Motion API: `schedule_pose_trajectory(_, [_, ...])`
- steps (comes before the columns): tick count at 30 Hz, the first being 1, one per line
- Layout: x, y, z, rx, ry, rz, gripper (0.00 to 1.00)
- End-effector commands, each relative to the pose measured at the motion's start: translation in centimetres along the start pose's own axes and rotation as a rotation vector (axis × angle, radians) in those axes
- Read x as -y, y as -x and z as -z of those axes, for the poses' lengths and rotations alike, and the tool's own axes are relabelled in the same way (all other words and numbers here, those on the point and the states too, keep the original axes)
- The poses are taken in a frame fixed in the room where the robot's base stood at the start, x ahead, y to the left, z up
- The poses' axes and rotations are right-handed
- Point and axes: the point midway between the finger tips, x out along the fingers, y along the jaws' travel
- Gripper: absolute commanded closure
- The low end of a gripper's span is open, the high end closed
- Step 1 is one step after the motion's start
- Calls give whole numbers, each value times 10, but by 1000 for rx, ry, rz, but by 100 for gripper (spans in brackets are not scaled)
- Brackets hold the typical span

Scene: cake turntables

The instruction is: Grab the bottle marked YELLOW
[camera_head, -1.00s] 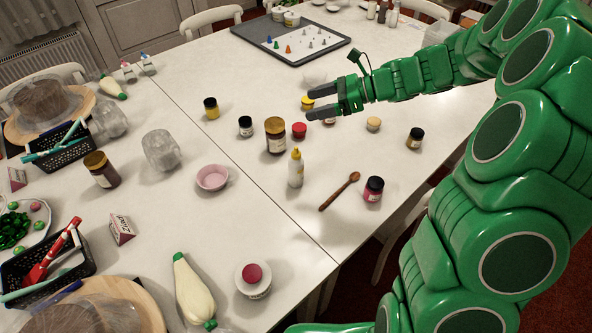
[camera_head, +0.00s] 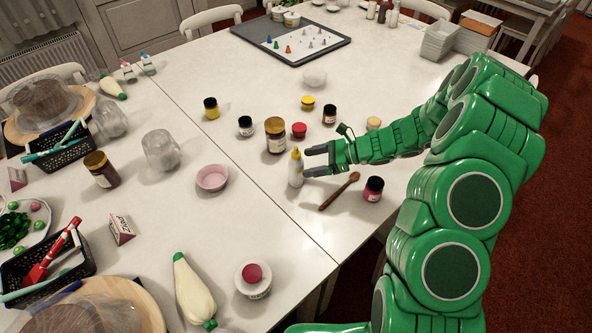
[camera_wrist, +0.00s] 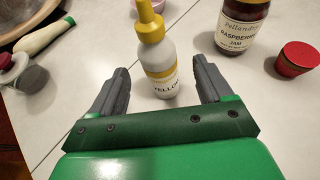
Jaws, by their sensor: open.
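The bottle marked YELLOW (camera_head: 296,170) stands upright on the white table, a slim white bottle with a yellow nozzle. In the wrist view the bottle (camera_wrist: 157,58) stands ahead of and between the fingertips, its label reading "YELLOW" low on its side. My gripper (camera_head: 305,161) is open, with its fingers pointing left at the bottle in the head view. In the wrist view its two grey fingers (camera_wrist: 160,80) are spread on either side of the bottle's lower part, with gaps visible. I cannot tell how deep the bottle is between them.
A raspberry jam jar (camera_head: 276,136) and a red lid (camera_wrist: 297,59) stand behind the bottle. A pink bowl (camera_head: 212,177) is to its left. A wooden spoon (camera_head: 340,191) and a dark jar (camera_head: 373,188) lie close to my gripper.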

Motion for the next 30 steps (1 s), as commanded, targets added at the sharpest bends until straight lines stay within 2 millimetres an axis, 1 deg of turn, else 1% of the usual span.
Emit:
schedule_pose_trajectory(6, [-1,-20,0,1,0,-2,21])
schedule_pose_trajectory(13, [-2,-34,2,2,-1,-3,21])
schedule_pose_trajectory(18, [-3,-56,6,1,-2,-4,21])
schedule_pose_trajectory(22, [-2,-70,6,1,-1,-3,21])
schedule_pose_trajectory(25, [-2,-75,6,0,-1,-1,21])
schedule_pose_trajectory(30, [-2,-75,6,0,0,-1,21])
